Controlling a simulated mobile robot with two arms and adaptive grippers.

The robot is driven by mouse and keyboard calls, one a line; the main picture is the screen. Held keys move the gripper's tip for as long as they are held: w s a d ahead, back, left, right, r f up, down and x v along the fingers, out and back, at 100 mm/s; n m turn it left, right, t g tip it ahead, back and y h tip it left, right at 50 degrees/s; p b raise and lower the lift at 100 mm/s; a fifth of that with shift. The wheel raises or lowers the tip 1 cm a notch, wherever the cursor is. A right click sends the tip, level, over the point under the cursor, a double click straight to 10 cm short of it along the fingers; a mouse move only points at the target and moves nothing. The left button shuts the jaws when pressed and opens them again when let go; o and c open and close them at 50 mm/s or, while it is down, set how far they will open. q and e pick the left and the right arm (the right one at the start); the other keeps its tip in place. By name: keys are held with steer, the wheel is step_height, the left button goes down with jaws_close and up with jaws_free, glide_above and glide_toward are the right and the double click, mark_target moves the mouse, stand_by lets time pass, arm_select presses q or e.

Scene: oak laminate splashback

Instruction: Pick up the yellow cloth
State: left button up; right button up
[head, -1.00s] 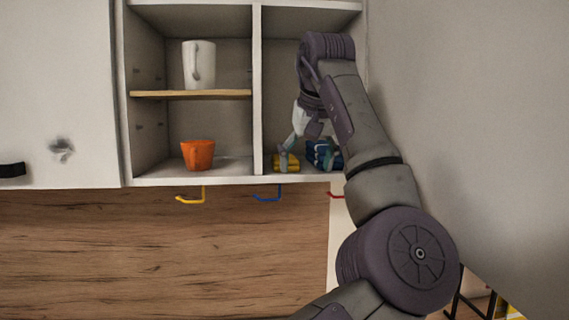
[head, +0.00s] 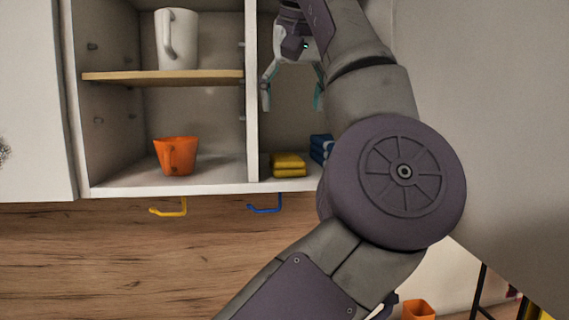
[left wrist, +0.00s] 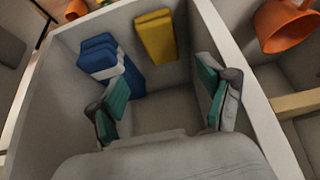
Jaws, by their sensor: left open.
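The yellow cloth (head: 289,165) lies folded on the floor of the right compartment of the open wall cabinet. It also shows in the left wrist view (left wrist: 155,37), against the compartment's wall. My left gripper (head: 292,98) is open and empty, with its fingers apart above the yellow cloth and not touching it. In the left wrist view the two fingers (left wrist: 160,90) are spread, with the yellow cloth beyond them. My right gripper is in neither view.
A folded blue and white cloth (head: 320,148) lies just right of the yellow one, partly hidden by my arm. A divider (head: 251,100) separates the left compartment, which holds an orange mug (head: 176,155) below and a white mug (head: 177,38) on a wooden shelf (head: 165,76). Hooks hang underneath.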

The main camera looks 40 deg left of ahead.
arm_select(q)
glide_toward(287, 157)
steer(key=shift+f, duration=1)
steer(key=shift+w+a+f, duration=0.65)
steer(key=shift+a+f, duration=0.05)
steer(key=shift+f, duration=0.25)
steer(key=shift+w+a+f, duration=0.1)
steer(key=shift+a+f, duration=0.1)
steer(key=shift+f, duration=0.15)
steer(key=shift+a+f+p, duration=0.1)
steer(key=shift+f+p, duration=0.15)
steer(key=shift+p, duration=0.25)
steer(key=p+x, duration=0.1)
steer(key=x, duration=0.2)
steer(key=shift+a+f, duration=0.1)
steer(key=shift+w+a+f, duration=0.25)
steer(key=shift+f, duration=0.1)
steer(key=shift+s+d+r, duration=0.1)
steer(key=shift+s+d, duration=0.1)
steer(key=shift+d, duration=0.05)
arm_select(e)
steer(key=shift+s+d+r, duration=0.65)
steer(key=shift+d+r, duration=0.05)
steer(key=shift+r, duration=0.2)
arm_select(q)
steer(key=shift+w+a+f, duration=0.15)
steer(key=shift+f, duration=0.15)
